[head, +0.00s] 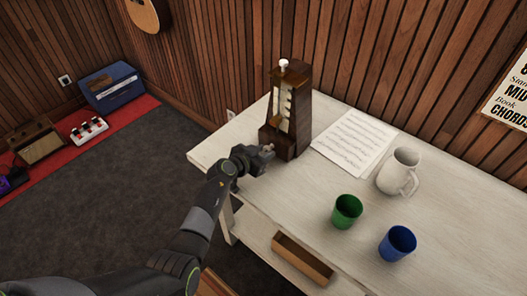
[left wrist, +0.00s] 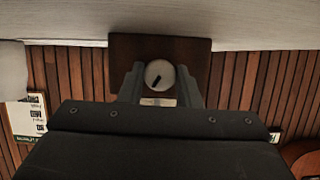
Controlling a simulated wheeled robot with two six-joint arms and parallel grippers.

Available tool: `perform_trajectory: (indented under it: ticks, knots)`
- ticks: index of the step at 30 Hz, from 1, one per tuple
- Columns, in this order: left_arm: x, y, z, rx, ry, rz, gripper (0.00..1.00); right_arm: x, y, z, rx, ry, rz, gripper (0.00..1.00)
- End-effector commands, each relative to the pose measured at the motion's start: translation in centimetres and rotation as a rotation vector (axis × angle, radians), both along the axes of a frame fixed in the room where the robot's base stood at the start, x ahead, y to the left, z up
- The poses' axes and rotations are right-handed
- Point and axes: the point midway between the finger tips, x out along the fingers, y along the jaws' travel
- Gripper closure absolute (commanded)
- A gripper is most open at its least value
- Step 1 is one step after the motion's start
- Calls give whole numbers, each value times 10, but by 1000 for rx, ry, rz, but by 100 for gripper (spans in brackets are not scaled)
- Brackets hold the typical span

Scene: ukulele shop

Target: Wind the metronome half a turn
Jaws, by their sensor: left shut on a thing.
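The dark wooden metronome (head: 287,110) stands upright near the back left corner of the white table. Its front shows a pale scale, with a white knob at the top. My left gripper (head: 264,150) is at the metronome's lower left side. In the left wrist view, the metronome's brown wooden side (left wrist: 195,55) lies ahead, and my left gripper (left wrist: 160,80) is shut on a round pale winding key (left wrist: 159,72) with a dark slanted mark. My right gripper is in neither view.
Sheet music (head: 354,142) lies right of the metronome. A white pitcher (head: 397,170), a green cup (head: 347,211) and a blue cup (head: 398,243) stand further right on the white table (head: 300,205). An open drawer (head: 301,259) juts out at the front. Slatted wall stands behind.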

Motion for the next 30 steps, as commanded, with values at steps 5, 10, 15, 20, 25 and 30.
perform_trajectory:
  ticks: [5, 10, 15, 20, 25, 30]
  knots:
    - [-1, -1, 4, 68, -43, 1, 92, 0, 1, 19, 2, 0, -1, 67]
    - [-2, -1, 3, 170, -116, 2, 92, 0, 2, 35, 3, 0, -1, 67]
    - [-2, -2, 0, 273, -193, 2, 92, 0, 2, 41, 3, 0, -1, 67]
    - [-2, -2, -2, 350, -251, 3, 92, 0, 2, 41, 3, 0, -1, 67]
    - [-3, -2, -3, 412, -296, 1, 92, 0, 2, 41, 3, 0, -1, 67]
    - [-3, -2, -2, 452, -325, 1, 92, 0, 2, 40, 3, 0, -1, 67]
